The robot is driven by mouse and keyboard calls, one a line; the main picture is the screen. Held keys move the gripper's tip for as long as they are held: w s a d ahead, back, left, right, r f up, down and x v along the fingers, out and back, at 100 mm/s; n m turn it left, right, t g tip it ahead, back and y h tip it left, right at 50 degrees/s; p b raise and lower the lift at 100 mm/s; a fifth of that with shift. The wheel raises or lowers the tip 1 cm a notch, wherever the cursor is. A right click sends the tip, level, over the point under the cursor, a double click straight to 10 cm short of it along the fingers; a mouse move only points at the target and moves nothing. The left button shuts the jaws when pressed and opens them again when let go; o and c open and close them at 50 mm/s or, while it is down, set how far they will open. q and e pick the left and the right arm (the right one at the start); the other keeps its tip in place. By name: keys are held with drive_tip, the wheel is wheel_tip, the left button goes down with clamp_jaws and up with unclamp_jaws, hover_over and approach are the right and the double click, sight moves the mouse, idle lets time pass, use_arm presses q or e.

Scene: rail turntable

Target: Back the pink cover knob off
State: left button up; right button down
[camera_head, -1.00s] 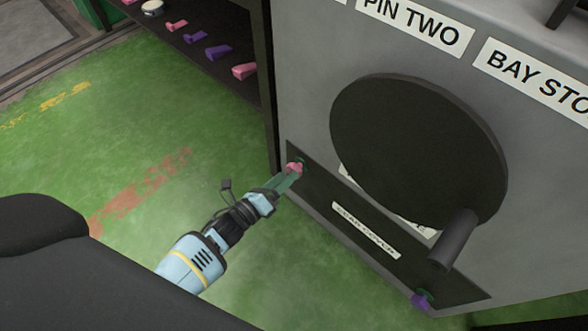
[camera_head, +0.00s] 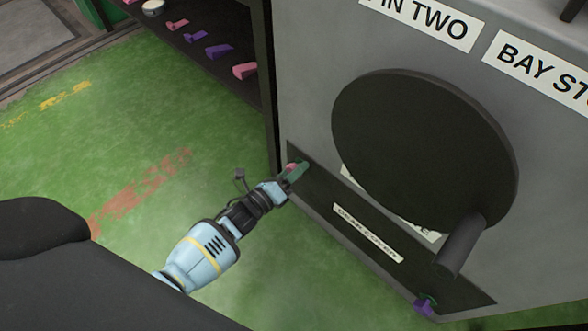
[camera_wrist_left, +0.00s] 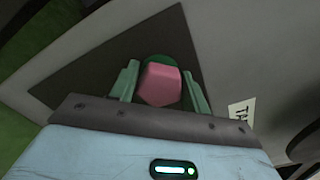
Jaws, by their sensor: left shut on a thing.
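The pink cover knob (camera_head: 291,166) sits at the upper left corner of the dark cover plate (camera_head: 318,196), low on the grey cabinet. My left gripper (camera_head: 297,172) is at the knob and hides most of it in the head view. In the left wrist view the pink knob (camera_wrist_left: 160,85) lies between the two green fingers (camera_wrist_left: 158,88), with a dark green round part behind it. The left gripper is shut on the knob. A purple knob (camera_head: 424,305) sits at the plate's lower right corner. My right gripper is not in view.
A large dark disc (camera_head: 420,150) with a protruding handle (camera_head: 460,245) stands out from the cabinet above the plate. A dark shelf (camera_head: 215,60) with several pink and purple parts is at the upper left. The green floor (camera_head: 130,120) is clear.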

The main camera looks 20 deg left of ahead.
use_arm(q)
drive_tip(key=shift+c, duration=0.3)
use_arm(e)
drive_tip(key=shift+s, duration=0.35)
